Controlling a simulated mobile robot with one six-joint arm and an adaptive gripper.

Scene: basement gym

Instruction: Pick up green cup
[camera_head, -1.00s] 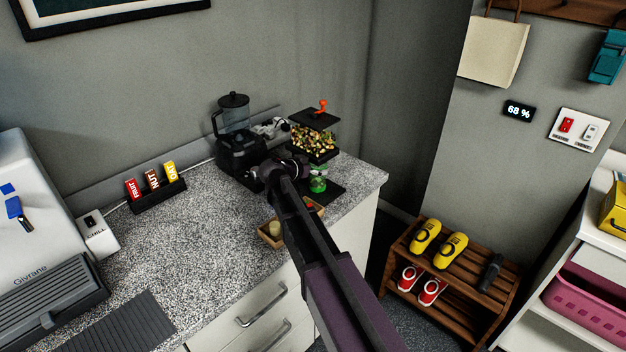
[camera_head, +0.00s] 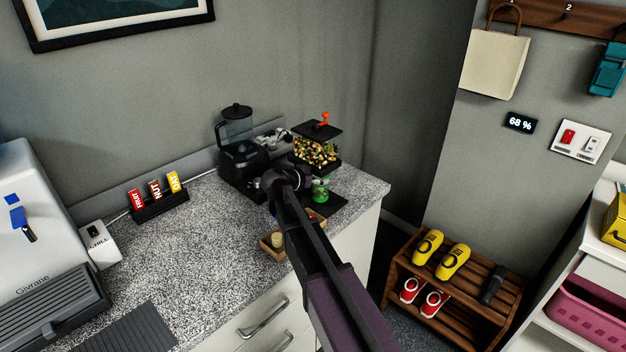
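The green cup (camera_head: 320,191) stands on a dark mat at the right end of the speckled counter, under a dispenser filled with mixed pieces. My arm reaches over the counter from the lower right. My gripper (camera_head: 279,142) is at the arm's far end, left of and beyond the cup, close to the black blender. Its fingers are small and blend with the dark things behind, so I cannot tell whether they are open. The arm's wrist is just left of the cup in the picture.
The dispenser (camera_head: 316,151) with an orange knob is above the cup. The black blender (camera_head: 238,150) stands left of my gripper. A wooden tray (camera_head: 268,245) lies partly behind my arm. The counter (camera_head: 200,245) is clear at its middle.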

